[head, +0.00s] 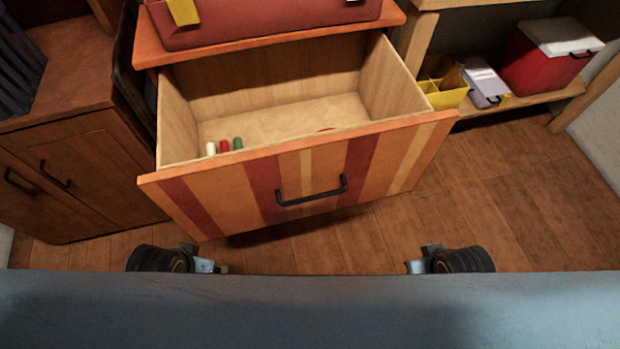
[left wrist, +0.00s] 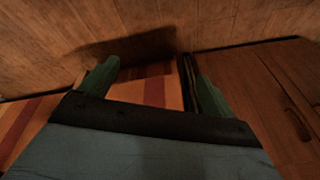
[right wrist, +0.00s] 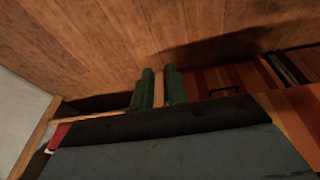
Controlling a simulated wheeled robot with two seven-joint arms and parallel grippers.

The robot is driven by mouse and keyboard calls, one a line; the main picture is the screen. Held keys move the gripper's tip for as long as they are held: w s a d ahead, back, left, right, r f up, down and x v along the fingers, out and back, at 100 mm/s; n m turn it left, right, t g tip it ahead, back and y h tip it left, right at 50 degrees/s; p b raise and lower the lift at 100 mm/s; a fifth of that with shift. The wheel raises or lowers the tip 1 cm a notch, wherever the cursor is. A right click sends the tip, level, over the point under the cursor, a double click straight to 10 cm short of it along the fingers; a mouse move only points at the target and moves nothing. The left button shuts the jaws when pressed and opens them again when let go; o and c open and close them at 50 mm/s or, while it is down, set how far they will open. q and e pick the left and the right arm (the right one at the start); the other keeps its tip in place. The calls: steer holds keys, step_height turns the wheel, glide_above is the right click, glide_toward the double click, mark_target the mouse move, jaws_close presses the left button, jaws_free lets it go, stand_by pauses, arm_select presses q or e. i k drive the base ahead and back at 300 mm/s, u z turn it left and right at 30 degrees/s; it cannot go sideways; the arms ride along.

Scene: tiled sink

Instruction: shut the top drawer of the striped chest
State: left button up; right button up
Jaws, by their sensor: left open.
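The striped chest (head: 392,17) has an orange top edge. Its top drawer (head: 365,150) stands pulled well out towards me, with an orange, red and yellow striped front and a black bar handle (head: 312,192). My left gripper (head: 195,263) is below and in front of the drawer's left part, open and empty. My right gripper (head: 432,260) is in front of its right part; its green fingers (right wrist: 159,88) are close together with a narrow gap and nothing held. Neither touches the drawer.
A red case (head: 260,22) sits on the chest. A brown cabinet (head: 90,165) stands at left. A shelf (head: 525,100) at right holds a yellow bin (head: 443,85) and a red box with a white lid (head: 545,65). Wooden floor (head: 500,200) is clear at right.

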mark_target(275, 98)
steer(key=u, duration=1.05)
steer(key=k, duration=0.55)
steer(key=z, duration=0.6)
